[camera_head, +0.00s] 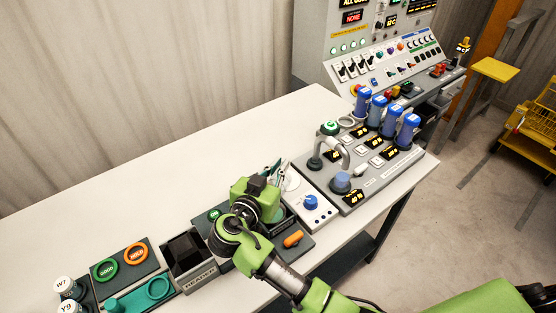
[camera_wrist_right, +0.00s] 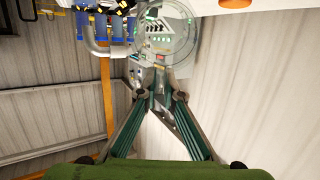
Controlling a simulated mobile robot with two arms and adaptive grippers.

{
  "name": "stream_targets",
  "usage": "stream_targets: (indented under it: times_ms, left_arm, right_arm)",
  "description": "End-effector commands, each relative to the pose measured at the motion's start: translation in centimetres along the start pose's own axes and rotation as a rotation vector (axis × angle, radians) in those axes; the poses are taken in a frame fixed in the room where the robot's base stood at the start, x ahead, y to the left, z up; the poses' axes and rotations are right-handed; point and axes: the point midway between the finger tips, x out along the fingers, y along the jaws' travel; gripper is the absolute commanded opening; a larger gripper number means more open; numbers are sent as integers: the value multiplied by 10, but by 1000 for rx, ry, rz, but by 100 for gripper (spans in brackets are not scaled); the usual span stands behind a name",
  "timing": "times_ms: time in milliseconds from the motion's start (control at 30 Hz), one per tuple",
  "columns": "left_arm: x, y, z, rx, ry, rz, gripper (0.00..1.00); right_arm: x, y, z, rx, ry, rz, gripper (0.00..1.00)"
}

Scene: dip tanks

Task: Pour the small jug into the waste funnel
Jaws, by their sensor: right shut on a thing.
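My right gripper (camera_head: 277,173) is above the white bench, with its fingers directed away from me. In the right wrist view its two fingers (camera_wrist_right: 160,76) meet on a clear, round-rimmed vessel, which I take to be the small jug (camera_wrist_right: 165,38). The jug (camera_head: 291,179) shows only faintly in the head view, beside the fingertips. I cannot tell its contents or exact tilt. I cannot pick out the waste funnel for certain; the gripper and wrist hide part of the bench. My left gripper is not in view.
A grey panel with a curved pipe (camera_head: 345,150) and several blue cylinders (camera_head: 390,122) stands beyond the gripper. A blue knob (camera_head: 311,202) and an orange handle (camera_head: 293,239) are close by. A dark open box (camera_head: 187,250) is at left. The back left of the bench (camera_head: 180,180) is clear.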

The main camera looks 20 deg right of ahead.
Motion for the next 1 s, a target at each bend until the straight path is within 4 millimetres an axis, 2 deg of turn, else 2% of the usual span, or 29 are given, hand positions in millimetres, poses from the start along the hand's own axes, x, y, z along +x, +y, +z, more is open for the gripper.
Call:
stream_targets:
  times_ms: [33,367,900,933,1000]
  left_arm:
    - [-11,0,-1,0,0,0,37]
    - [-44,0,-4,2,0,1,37]
    - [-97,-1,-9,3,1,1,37]
    - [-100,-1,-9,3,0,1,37]
    - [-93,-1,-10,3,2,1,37]
  right_arm:
    - [0,0,-6,0,-15,1,0]
    - [10,0,-8,2,-145,2,0]
    - [29,0,-12,5,-451,2,0]
    - [29,-1,-11,5,-472,-1,0]
    - [35,-1,-5,12,-561,-1,0]
